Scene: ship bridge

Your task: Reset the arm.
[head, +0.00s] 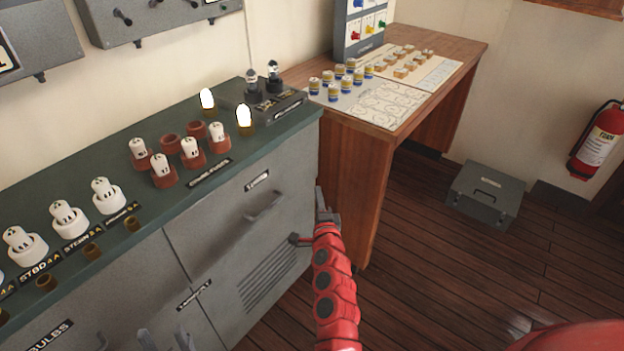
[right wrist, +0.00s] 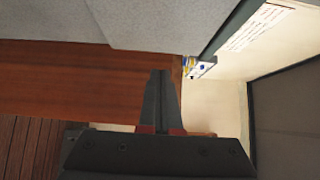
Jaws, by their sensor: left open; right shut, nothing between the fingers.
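My right arm (head: 335,290) is red and reaches up from the bottom of the head view. Its gripper (head: 321,200) is beside the right end of the grey cabinet, in front of the wooden desk's side. In the right wrist view the right gripper's dark fingers (right wrist: 160,90) are together with nothing between them. My left gripper (head: 164,340) shows only as grey fingertips at the bottom edge, apart and empty, in front of the cabinet's lower doors. The rest of the left arm is out of view.
The grey cabinet (head: 235,215) has a green top with several bulbs and sockets. The wooden desk (head: 355,180) carries cards and small parts. A grey box (head: 487,195) stands on the floor and a fire extinguisher (head: 598,140) hangs at right. Bare floor (head: 430,270) lies right of my right arm.

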